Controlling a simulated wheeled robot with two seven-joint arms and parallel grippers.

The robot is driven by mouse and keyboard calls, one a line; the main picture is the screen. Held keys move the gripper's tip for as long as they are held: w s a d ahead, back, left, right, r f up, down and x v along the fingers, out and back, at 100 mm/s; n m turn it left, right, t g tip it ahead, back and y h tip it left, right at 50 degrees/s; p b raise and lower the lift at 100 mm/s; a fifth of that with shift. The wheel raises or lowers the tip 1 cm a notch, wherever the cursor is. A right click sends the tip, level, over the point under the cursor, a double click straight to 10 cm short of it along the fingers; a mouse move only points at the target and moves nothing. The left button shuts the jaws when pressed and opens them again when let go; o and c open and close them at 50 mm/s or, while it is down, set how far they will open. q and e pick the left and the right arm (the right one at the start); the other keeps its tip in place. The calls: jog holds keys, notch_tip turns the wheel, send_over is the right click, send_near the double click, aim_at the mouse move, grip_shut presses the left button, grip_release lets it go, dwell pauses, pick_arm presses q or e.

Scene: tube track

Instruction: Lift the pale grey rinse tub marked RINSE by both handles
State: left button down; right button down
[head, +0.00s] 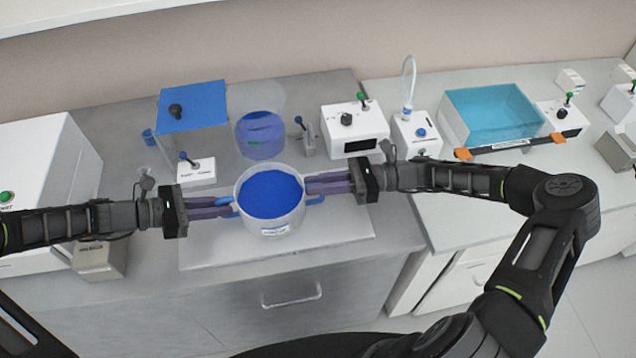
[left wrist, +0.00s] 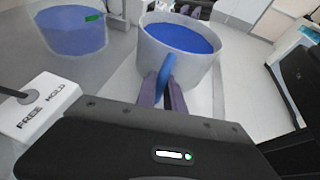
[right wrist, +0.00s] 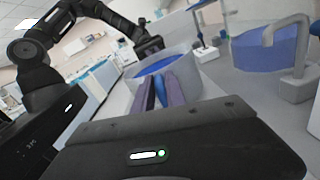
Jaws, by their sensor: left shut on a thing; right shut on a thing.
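The pale grey rinse tub (head: 262,223) holds blue liquid and has a small label on its front wall, too small to read. It is upright over a pale board (head: 345,235); I cannot tell whether its base touches the board. My left gripper (head: 233,206) is shut on the tub's left blue handle, which shows between the fingers in the left wrist view (left wrist: 167,78). My right gripper (head: 310,185) is shut on the right blue handle, seen between the fingers in the right wrist view (right wrist: 160,92). The fingers partly hide both handles.
Behind the tub stands a clear vessel with blue contents (head: 262,145). A white box with a lever (head: 197,173), marked FREE and HOLD, is at the back left. A white box with a black knob (head: 352,130) and a teal bath (head: 490,115) are to the right.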

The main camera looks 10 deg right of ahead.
jog(key=shift+w+r, duration=0.1)
